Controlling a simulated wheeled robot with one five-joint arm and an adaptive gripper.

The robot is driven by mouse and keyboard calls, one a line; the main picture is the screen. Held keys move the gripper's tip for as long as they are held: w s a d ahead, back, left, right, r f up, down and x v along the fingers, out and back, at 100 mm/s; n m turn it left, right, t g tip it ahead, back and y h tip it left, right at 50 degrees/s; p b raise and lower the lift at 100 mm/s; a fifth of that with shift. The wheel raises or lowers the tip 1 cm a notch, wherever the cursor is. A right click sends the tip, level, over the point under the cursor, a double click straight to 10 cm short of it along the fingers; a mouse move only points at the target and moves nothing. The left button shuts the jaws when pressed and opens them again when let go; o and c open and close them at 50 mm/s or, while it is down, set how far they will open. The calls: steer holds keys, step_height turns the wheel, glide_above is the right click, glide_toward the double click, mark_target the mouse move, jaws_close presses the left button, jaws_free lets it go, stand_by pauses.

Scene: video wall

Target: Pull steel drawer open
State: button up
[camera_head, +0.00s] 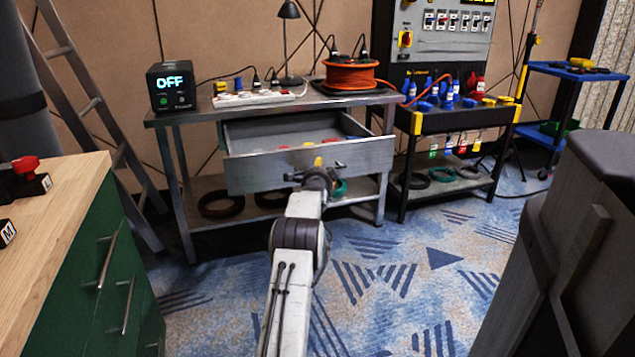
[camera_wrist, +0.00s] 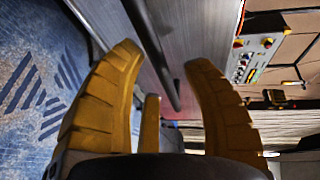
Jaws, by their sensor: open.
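The steel drawer (camera_head: 255,174) under the metal workbench (camera_head: 180,116) stands pulled out, with its inside visible from above. The fingers are spread, with gaps showing beside the bar. In the head view my gripper (camera_head: 318,164) is at the middle of the drawer front and hides most of the handle. The drawer front also shows in the wrist view (camera_wrist: 195,30). Small red and yellow items lie inside the drawer, partly hidden.
An orange cable reel (camera_head: 348,75), a power strip (camera_head: 246,98) and a box reading OFF (camera_head: 171,87) stand on the workbench. A green cabinet (camera_head: 85,270) is at left, a ladder (camera_head: 85,95) behind it. A grey wooden object (camera_head: 575,240) fills the right foreground. Patterned carpet between is clear.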

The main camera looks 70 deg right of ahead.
steer(key=v, duration=1.1)
stand_by(0.3)
steer(key=shift+a+r, duration=0.1)
steer(key=shift+w, duration=0.1)
stand_by(0.6)
